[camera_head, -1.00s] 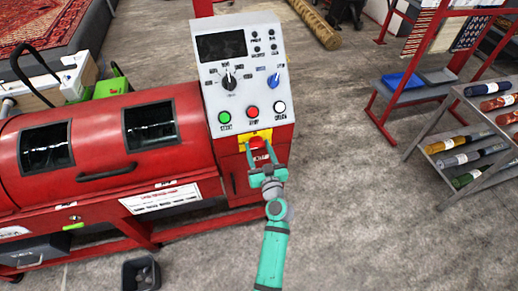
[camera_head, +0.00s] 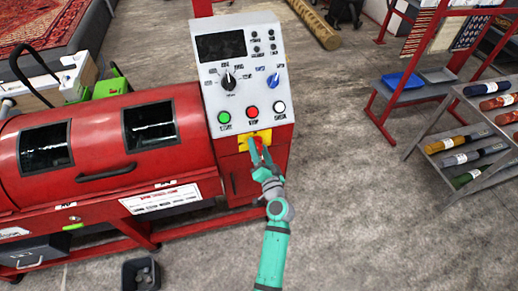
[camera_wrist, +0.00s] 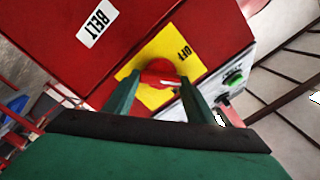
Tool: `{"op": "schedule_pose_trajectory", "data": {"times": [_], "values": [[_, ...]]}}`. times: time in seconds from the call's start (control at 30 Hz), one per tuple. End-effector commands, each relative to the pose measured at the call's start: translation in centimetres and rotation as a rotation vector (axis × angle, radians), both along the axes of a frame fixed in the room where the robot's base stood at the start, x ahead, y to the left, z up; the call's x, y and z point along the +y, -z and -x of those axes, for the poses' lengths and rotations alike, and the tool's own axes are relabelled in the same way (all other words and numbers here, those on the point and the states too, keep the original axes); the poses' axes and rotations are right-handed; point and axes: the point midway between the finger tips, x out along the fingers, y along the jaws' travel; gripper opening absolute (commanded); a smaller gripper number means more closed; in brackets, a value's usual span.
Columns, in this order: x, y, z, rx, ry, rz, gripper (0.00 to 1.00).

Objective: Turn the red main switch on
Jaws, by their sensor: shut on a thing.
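The red main switch (camera_wrist: 158,74) is a round knob on a yellow plate (camera_wrist: 188,38) on the front of the red machine. In the head view the yellow plate (camera_head: 245,143) sits below the row of buttons, with the switch partly hidden by my gripper. My gripper (camera_head: 258,152) is shut on the switch, one finger on each side of it. In the wrist view my gripper's fingers (camera_wrist: 160,92) flank the knob. An "OFF" label shows on the plate beside the switch; any other label is hidden.
The control panel (camera_head: 216,78) above has a dark screen, dials and green (camera_head: 224,117), red (camera_head: 253,112) and white (camera_head: 279,107) buttons. A "BELT" label (camera_wrist: 97,22) is on the red face. A rack of bottles (camera_head: 470,140) stands right. The floor between is clear.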

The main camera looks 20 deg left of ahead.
Motion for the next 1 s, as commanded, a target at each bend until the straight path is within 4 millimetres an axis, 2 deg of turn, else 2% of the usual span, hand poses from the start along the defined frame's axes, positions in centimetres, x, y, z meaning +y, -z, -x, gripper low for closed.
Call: {"op": "schedule_pose_trajectory", "data": {"times": [0.5,1.0], "values": [[-0.28,0.17,-0.1,0.261,0.004,-0.386,0.28],[-0.19,0.31,-0.06,0.389,0.002,-0.577,0.28]]}}
